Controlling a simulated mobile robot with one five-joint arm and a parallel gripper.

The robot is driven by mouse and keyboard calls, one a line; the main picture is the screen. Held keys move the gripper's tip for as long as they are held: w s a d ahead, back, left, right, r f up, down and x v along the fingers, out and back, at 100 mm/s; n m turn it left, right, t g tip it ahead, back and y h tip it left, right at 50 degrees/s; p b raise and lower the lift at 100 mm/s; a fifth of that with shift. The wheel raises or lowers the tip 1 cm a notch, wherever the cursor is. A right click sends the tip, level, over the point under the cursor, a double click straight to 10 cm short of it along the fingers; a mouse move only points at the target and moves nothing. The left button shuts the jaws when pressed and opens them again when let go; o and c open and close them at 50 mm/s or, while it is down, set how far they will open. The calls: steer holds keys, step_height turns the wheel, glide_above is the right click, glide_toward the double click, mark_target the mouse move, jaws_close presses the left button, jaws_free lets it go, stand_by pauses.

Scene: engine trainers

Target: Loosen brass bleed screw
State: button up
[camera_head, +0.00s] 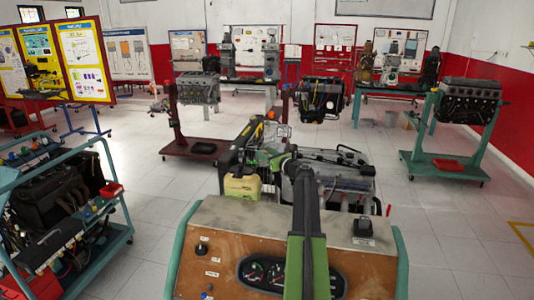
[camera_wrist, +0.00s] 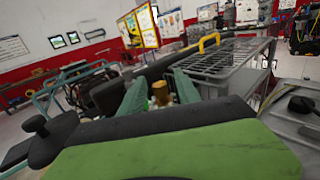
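The brass bleed screw (camera_wrist: 160,94) shows in the wrist view as a small upright gold-brown piece, its lower part hidden behind my wrist's dark edge. My gripper (camera_wrist: 160,84) has its two teal fingers on either side of the screw, with a visible gap on each side. The fingers look open and hold nothing. I cannot tell how deep the screw lies between them. In the head view my arm reaches forward over the engine trainer (camera_head: 365,258), and I cannot make out the screw there.
A yellowish reservoir (camera_head: 243,187) and a grey engine cover (camera_head: 340,182) stand close to my arm. A teal-framed trainer (camera_head: 125,205) is at the left. Engines on stands (camera_head: 468,105) are farther back. Open tiled floor (camera_head: 450,225) lies at the right.

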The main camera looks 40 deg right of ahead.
steer(key=s+a, duration=0.2)
steer(key=s, duration=1.5)
steer(key=shift+s, duration=0.15)
